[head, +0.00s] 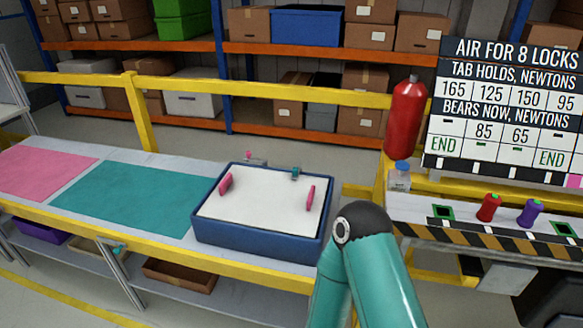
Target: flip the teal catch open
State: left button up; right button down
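A blue box (258,238) with a white top (262,212) stands on the bench. The small teal catch (295,173) sits at the box's far edge, right of its middle. It is too small to tell whether it is open or shut. A small pink piece (256,160) sits at the same far edge further left. Two pink handles stand on the white top, one at the left (226,184) and one at the right (311,197). A teal arm of mine is bent in front of the box's right side. Neither gripper shows.
A teal mat (130,196) and a pink mat (40,170) lie left of the box. Right of it are a red cylinder (407,118), a clear bottle with a blue cap (400,176), a red piece (489,207), a purple piece (530,212) and a number board (508,110). A yellow rail (290,96) runs behind.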

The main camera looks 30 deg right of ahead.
aim_at(296, 170)
jog(key=z, duration=2.15)
jog(key=i, duration=0.1)
jog(key=u, duration=3.45)
jog(key=k, duration=1.1)
jog(key=z, duration=1.2)
jog(key=i, duration=1)
